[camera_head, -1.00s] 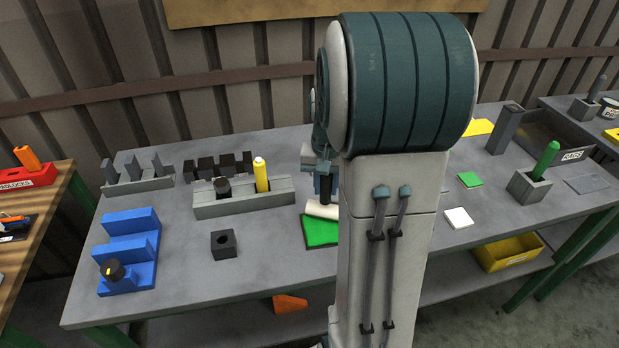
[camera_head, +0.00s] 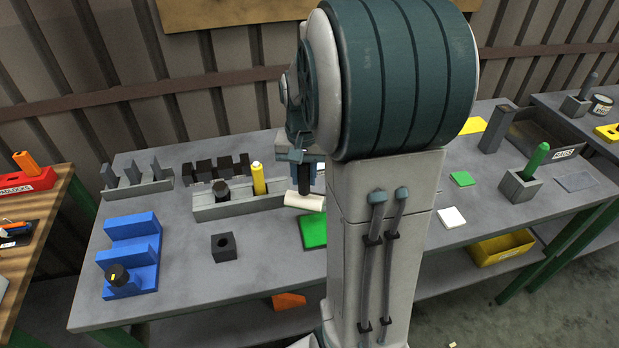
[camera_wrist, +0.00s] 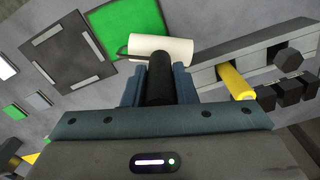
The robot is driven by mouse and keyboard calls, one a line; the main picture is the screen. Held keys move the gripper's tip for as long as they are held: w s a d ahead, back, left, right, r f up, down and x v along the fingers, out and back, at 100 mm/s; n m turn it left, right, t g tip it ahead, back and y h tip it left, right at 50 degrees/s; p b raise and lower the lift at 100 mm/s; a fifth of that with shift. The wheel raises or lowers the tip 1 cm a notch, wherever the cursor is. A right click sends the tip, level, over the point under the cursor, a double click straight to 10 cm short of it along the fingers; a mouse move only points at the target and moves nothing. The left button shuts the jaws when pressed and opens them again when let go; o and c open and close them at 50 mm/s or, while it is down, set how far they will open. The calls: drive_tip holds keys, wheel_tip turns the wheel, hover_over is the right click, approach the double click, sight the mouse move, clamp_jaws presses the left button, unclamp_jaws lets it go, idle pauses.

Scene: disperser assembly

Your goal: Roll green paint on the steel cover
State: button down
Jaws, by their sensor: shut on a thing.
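My gripper (camera_wrist: 158,86) is shut on the dark handle of a paint roller (camera_wrist: 161,49). In the head view the cream roller (camera_head: 304,201) hangs below my gripper (camera_head: 303,160), at the back edge of a bright green square (camera_head: 314,231). That green square (camera_wrist: 124,27) also shows beside the roller in the wrist view. I cannot tell whether the roller touches it. A dark grey square plate (camera_wrist: 75,58) with light strips along its sides lies next to the green square in the wrist view; my arm hides it in the head view. I cannot tell which is the steel cover.
A grey rail (camera_head: 240,206) with a yellow cylinder (camera_head: 258,178) stands left of the roller. A blue stepped block (camera_head: 130,256) and a dark hollow block (camera_head: 223,246) lie further left. A green-handled tool (camera_head: 536,160) stands at right.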

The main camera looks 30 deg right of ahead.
drive_tip(key=shift+r+p, duration=0.8)
drive_tip(key=shift+r, duration=0.6)
drive_tip(key=shift+s, duration=0.1)
